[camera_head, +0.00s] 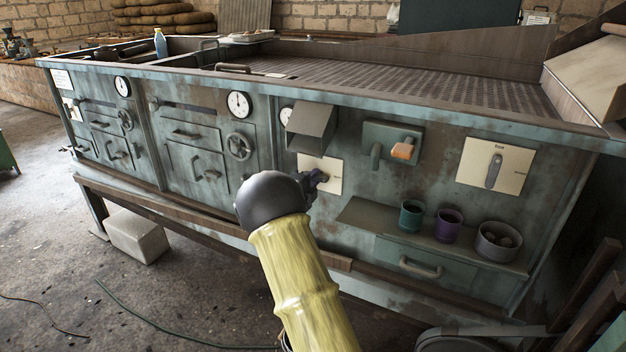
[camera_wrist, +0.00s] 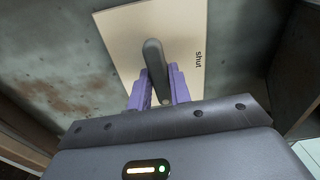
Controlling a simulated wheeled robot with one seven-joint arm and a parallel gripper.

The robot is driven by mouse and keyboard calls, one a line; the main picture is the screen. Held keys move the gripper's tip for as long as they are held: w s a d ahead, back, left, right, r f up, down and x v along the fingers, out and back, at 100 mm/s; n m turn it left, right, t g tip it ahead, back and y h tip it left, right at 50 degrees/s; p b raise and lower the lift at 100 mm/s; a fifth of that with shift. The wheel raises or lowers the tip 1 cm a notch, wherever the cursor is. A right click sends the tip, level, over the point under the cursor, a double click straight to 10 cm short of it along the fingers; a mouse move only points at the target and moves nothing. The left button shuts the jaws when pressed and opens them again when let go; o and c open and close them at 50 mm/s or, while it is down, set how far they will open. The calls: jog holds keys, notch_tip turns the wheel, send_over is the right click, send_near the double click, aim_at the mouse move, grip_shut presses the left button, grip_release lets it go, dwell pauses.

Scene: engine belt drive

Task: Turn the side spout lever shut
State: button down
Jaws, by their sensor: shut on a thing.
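A dark grey lever (camera_wrist: 153,55) sits on a cream plate (camera_wrist: 118,35) in the wrist view. The word "shut" is printed on the plate to the right of the lever, turned sideways. The purple fingers of my gripper (camera_wrist: 161,90) are on either side of the lever's lower end, closed on it. In the head view my gripper (camera_head: 315,179) is at the cream plate (camera_head: 332,172) on the machine's front, below a grey hood-like spout (camera_head: 311,126). There my gripper and arm hide the lever and part of the plate.
To the right are an orange-handled tap (camera_head: 403,150) and another lever (camera_head: 494,171) on a cream plate. A shelf (camera_head: 365,216) below holds a green cup (camera_head: 411,216), a purple cup (camera_head: 449,223) and a round bowl (camera_head: 498,241). A drawer handle (camera_head: 420,267) juts out underneath.

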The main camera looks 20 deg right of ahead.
jog(key=n+p, duration=1)
jog(key=n, duration=0.7)
jog(key=shift+a+f, duration=0.1)
jog(key=shift+f, duration=0.05)
jog(key=shift+f+n, duration=0.1)
jog(key=shift+n, duration=0.2)
jog(key=c, duration=1.3)
grip_release()
jog(key=shift+r, duration=0.2)
jog(key=v, duration=1.7)
jog(key=shift+s+a, duration=0.2)
jog(key=shift+a, duration=0.05)
